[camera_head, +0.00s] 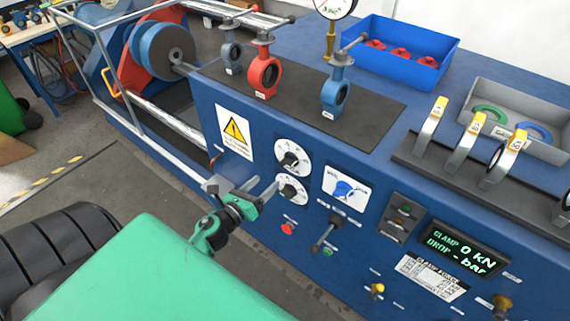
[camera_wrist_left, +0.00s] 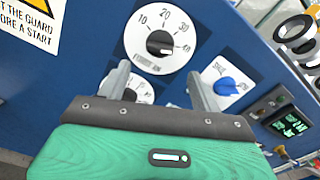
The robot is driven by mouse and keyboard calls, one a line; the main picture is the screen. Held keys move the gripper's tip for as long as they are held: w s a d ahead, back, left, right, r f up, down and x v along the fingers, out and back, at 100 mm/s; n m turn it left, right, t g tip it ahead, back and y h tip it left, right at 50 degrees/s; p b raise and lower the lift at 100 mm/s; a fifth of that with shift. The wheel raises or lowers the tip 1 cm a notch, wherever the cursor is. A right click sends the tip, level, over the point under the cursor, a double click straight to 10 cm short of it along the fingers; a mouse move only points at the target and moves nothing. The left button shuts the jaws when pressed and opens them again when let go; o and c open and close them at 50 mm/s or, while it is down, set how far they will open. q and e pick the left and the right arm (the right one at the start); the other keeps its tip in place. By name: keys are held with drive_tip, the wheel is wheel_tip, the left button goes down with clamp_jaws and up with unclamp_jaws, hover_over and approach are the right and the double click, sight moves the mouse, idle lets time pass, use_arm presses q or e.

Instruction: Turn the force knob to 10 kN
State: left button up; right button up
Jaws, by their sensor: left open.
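The force knob (camera_wrist_left: 160,43) is a black knob on a white round dial marked 10 to 40, on the blue panel. In the head view its dial (camera_head: 292,157) is the upper of two. The knob's white mark points toward the right side of the scale; the exact reading is unclear. My left gripper (camera_head: 262,187) is open and empty in front of the panel, left of the lower dial (camera_head: 290,189). In the left wrist view its fingers (camera_wrist_left: 158,74) are spread below the force knob, apart from it, and partly cover the lower dial. The display (camera_head: 466,248) reads clamp 0 kN.
A blue selector knob (camera_head: 345,189) sits right of the dials. A black lever (camera_head: 326,232) and a red button (camera_head: 288,228) are below it. A warning sign (camera_head: 234,132) is at the upper left. Metal guard rails (camera_head: 150,136) run along the left. Valves stand on the bench top.

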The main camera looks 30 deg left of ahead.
sight(284, 164)
use_arm(q)
drive_tip(key=w, duration=0.2)
drive_tip(key=w+p, duration=0.1)
drive_tip(key=w, duration=0.2)
drive_tip(key=w+p, duration=0.1)
drive_tip(key=w, duration=0.2)
drive_tip(key=shift+w+d+r, duration=0.1)
drive_tip(key=shift+d, duration=0.25)
drive_tip(key=shift+w+p, duration=0.45)
drive_tip(key=shift+w, duration=0.5)
drive_tip(key=shift+c, duration=0.3)
drive_tip(key=c, duration=0.7)
drive_tip(key=shift+c, duration=1.1)
